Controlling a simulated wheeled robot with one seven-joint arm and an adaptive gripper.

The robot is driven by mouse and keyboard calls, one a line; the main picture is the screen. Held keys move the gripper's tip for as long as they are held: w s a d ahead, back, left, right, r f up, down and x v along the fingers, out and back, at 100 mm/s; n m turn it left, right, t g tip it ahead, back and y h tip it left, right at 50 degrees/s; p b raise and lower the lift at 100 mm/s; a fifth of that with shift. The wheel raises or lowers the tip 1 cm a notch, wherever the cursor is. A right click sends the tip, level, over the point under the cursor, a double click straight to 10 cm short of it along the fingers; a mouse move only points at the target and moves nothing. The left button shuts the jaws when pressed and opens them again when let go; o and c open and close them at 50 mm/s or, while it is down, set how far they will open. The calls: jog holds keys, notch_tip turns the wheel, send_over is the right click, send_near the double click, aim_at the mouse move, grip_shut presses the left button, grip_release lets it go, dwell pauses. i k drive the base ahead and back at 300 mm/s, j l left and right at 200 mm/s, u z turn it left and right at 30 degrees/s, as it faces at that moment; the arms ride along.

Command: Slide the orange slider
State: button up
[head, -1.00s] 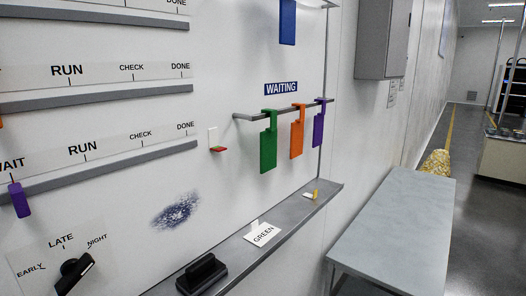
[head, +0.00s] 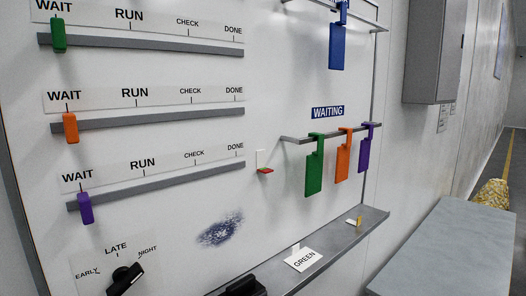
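The orange slider (head: 70,128) sits at the left end of the middle rail (head: 160,118), under the word WAIT. The strip (head: 158,98) above that rail reads WAIT, RUN, CHECK, DONE from left to right. A green slider (head: 58,35) is at WAIT on the rail above, and a purple slider (head: 86,208) is at WAIT on the rail below. My gripper is not in view.
Green (head: 314,172), orange (head: 343,160) and purple (head: 364,154) tags hang on a rod under a WAITING sign (head: 328,112). A ledge (head: 345,232) carries a GREEN card (head: 304,259). A grey table (head: 455,250) stands at right. A black knob (head: 126,277) is at lower left.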

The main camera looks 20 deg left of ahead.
aim_at(71, 132)
jog(key=u, duration=1.35)
